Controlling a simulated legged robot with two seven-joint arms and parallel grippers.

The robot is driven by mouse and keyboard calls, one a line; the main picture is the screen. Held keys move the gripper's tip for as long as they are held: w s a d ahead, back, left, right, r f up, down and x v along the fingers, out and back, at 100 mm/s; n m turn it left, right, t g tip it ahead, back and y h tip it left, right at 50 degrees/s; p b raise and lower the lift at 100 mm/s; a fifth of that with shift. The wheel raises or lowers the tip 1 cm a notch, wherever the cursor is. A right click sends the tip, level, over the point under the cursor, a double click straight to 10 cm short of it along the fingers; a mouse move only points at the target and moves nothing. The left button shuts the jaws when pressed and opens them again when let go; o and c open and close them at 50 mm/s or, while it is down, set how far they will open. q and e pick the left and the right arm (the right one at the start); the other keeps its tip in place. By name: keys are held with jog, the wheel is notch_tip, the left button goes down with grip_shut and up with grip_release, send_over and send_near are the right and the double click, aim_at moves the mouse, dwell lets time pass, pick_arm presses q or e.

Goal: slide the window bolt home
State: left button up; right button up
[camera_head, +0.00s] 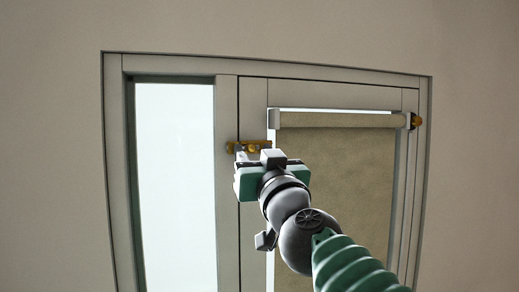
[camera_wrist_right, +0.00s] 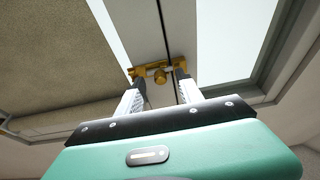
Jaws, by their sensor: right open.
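The window bolt (camera_head: 232,147) is a small brass piece on the upright between the window's two panels. In the right wrist view the bolt (camera_wrist_right: 150,69) lies across this upright, with a round knob (camera_wrist_right: 160,76) in its middle. My right gripper (camera_wrist_right: 161,82) is open, its two fingertips on either side of the knob. I cannot tell whether they touch it. In the head view my right gripper (camera_head: 243,162) is just below the bolt and hides part of it. My left gripper is not in view.
The window frame (camera_head: 115,160) is pale. A bright glass pane (camera_head: 172,190) is at left. A beige roller blind (camera_head: 355,180) covers the right panel, with a brass end fitting (camera_head: 416,121) at its upper right. Plain wall surrounds the frame.

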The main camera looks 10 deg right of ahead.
jog(key=shift+s, duration=2.2)
jog(key=shift+f, duration=0.1)
